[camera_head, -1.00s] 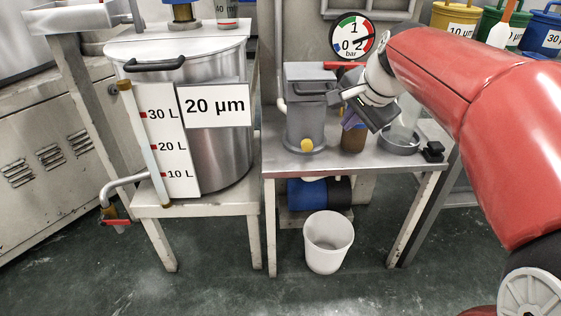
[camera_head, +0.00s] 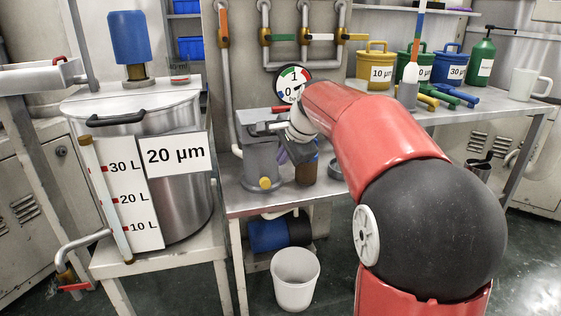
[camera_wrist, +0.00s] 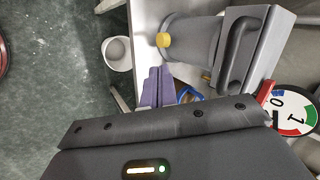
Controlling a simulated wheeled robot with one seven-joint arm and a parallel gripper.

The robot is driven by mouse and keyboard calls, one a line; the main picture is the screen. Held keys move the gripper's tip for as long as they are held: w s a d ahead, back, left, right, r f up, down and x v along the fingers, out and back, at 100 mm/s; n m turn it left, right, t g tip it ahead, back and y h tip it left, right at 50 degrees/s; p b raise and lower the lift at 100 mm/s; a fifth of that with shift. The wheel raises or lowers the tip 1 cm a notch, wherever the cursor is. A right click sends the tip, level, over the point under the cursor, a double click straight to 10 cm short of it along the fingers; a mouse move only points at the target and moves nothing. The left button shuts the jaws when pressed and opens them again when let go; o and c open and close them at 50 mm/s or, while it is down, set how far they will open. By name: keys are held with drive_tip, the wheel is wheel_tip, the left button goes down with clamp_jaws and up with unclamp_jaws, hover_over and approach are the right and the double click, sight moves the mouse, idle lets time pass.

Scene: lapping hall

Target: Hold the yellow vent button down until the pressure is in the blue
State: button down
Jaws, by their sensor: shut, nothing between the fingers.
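The yellow vent button (camera_head: 265,184) is low on the front of a grey housing (camera_head: 261,158) on the steel bench. It also shows in the wrist view (camera_wrist: 163,40). My gripper (camera_wrist: 158,70) is shut and empty, its purple fingers side by side. In the wrist view its tips lie just short of the button, with a visible gap. In the head view the fingers are partly hidden behind my wrist, right of the housing. The pressure gauge (camera_head: 291,80) is partly covered by my arm; it also shows in the wrist view (camera_wrist: 297,108). I cannot read its needle surely.
A brown jar (camera_head: 306,172) stands right of the housing. A white bucket (camera_head: 296,280) is on the floor below. A large steel pot (camera_head: 190,200) marked 20 µm stands left. Pails and a mug (camera_head: 524,84) occupy the bench behind right.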

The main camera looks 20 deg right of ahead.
sight(267, 182)
drive_tip(key=x, duration=1.1)
drive_tip(key=shift+w+a+f+b, duration=0.1)
drive_tip(key=shift+w+f+b, duration=0.15)
drive_tip(key=shift+b, duration=0.15)
